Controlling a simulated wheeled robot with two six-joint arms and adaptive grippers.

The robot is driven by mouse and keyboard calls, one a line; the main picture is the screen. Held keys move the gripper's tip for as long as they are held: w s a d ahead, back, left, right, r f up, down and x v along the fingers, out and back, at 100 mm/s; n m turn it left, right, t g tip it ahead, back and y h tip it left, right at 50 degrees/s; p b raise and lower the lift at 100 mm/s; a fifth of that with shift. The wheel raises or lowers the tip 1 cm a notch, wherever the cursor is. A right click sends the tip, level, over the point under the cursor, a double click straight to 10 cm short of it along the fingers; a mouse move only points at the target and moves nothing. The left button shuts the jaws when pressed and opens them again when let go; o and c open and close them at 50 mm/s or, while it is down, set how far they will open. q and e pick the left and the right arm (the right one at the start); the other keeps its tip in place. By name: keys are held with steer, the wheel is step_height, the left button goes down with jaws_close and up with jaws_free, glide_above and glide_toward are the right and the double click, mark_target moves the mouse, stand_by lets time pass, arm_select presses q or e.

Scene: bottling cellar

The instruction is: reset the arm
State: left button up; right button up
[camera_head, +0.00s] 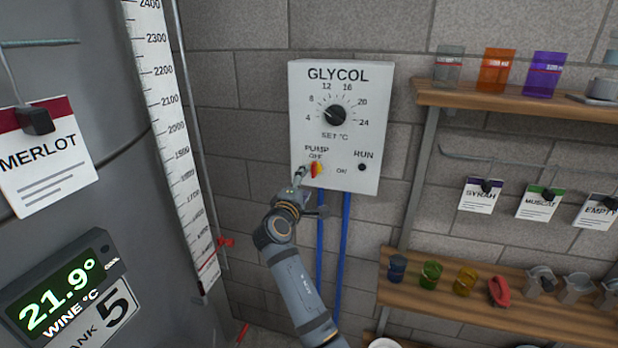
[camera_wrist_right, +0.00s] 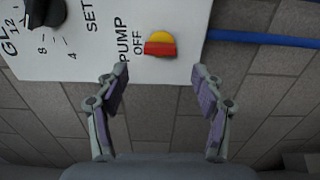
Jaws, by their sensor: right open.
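My right arm reaches up from the bottom of the head view. Its gripper (camera_head: 301,178) is close to the lower left of the white GLYCOL box (camera_head: 375,90), beside the red and yellow pump switch (camera_head: 316,170). In the right wrist view the right gripper (camera_wrist_right: 156,74) is open, with nothing between its fingers. The pump switch (camera_wrist_right: 160,45) shows just beyond the fingertips, between their lines. I see no contact, but the exact gap is hard to tell. My left gripper is not in view.
A tank with a MERLOT tag (camera_head: 45,165), a level scale (camera_head: 170,110) and a 21.9° display (camera_head: 60,295) stands at left. Shelves with coloured beakers (camera_head: 498,72) and hanging tags (camera_head: 480,195) are at right. Blue pipes (camera_head: 344,240) run below the box.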

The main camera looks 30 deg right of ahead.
steer(key=shift+s+a, duration=0.3)
steer(key=shift+d, duration=0.1)
